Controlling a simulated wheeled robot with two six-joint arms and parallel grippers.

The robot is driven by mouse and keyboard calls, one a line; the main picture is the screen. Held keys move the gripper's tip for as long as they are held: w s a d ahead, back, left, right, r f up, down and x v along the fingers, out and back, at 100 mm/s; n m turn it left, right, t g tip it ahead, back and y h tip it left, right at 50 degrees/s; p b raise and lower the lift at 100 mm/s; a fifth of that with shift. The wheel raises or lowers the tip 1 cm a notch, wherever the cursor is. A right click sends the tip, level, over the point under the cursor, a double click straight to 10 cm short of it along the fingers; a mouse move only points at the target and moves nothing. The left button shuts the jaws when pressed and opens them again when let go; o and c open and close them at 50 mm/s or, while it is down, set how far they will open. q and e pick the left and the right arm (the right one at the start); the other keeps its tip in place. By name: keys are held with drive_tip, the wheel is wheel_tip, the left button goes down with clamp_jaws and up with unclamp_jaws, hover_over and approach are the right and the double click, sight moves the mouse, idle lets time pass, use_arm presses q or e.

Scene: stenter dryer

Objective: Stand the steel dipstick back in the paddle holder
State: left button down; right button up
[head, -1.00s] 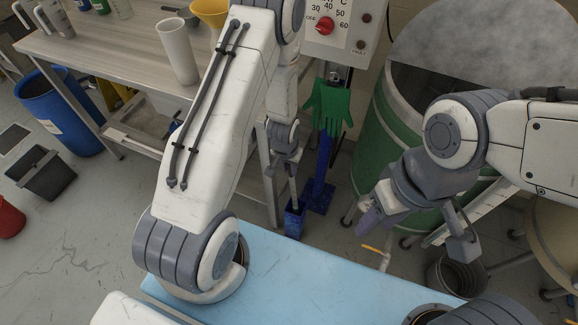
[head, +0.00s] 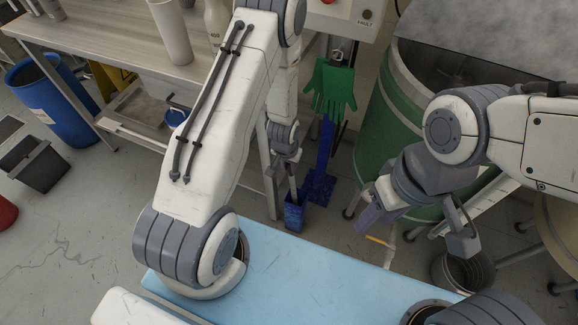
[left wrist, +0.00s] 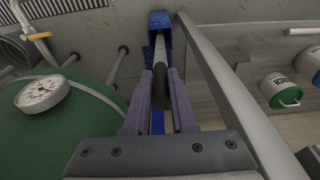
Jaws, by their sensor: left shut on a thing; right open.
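The steel dipstick (left wrist: 160,88) is held between the two fingers of my left gripper (left wrist: 158,108), which is shut on it. In the head view the left gripper (head: 290,158) is above the blue paddle holder (head: 294,217), and the thin grey rod runs down to the holder's mouth. In the left wrist view the blue holder (left wrist: 158,22) is straight ahead, with the rod's far end at its opening; how deep it sits is hidden. My right gripper (head: 418,226) is open and empty at the right, well away from the holder.
A blue stand (head: 322,165) and a green glove (head: 331,87) are just right of the holder. A workbench (head: 110,52) and its leg stand close on the left. A green drum (head: 380,135) is to the right. A light blue surface (head: 300,275) lies in front.

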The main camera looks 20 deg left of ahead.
use_arm(q)
drive_tip(key=c, duration=0.7)
unclamp_jaws()
drive_tip(key=shift+o, duration=0.2)
wheel_tip(320, 180, up, 10)
drive_tip(key=s+p, duration=0.1)
drive_tip(key=p, duration=0.1)
drive_tip(key=shift+s+r, duration=0.15)
drive_tip(key=shift+s, duration=0.25)
